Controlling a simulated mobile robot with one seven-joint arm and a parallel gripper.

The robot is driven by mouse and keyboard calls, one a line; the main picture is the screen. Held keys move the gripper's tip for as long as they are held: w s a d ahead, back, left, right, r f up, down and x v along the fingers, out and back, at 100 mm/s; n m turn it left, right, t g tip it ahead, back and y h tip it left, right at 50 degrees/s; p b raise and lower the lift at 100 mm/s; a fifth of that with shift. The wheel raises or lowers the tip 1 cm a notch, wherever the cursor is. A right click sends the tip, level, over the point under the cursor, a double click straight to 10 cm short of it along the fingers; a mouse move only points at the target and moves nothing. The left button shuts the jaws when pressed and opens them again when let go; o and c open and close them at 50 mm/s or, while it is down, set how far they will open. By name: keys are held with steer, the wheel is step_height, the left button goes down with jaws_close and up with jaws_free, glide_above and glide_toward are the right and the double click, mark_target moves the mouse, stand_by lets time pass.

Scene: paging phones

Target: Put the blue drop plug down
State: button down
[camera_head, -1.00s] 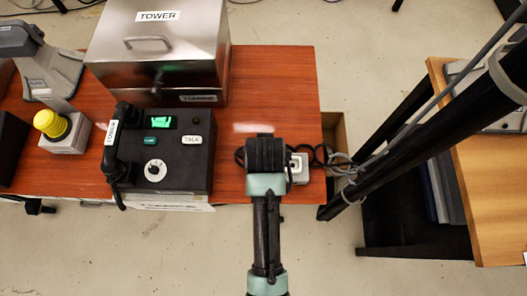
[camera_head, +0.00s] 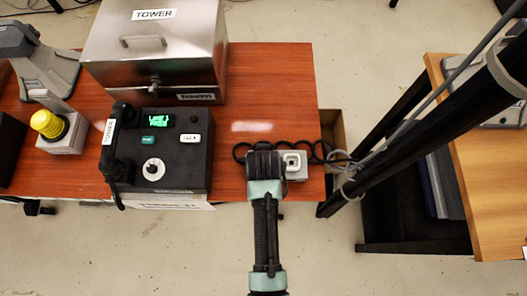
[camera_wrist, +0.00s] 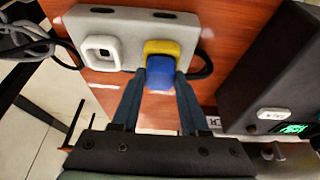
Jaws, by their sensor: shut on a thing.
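In the wrist view the blue drop plug (camera_wrist: 160,72) is between the two fingertips of my gripper (camera_wrist: 160,80), which is shut on it. The plug is at a yellow-framed spot (camera_wrist: 162,47) on a grey socket box (camera_wrist: 128,22); I cannot tell whether it is seated or just in front. A white square socket (camera_wrist: 100,50) is beside it on the same box. In the head view my gripper (camera_head: 265,160) covers the plug, and the box (camera_head: 294,164) shows to its right.
A black phone unit (camera_head: 170,135) with handset and lit green display stands left of my gripper. A metal box labelled TOWER (camera_head: 155,50) is behind it. A black coiled cord (camera_head: 315,148) runs right from behind the gripper. Dark slanted posts (camera_head: 430,130) stand to the right.

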steer(key=shift+c, duration=2.1)
jaws_free()
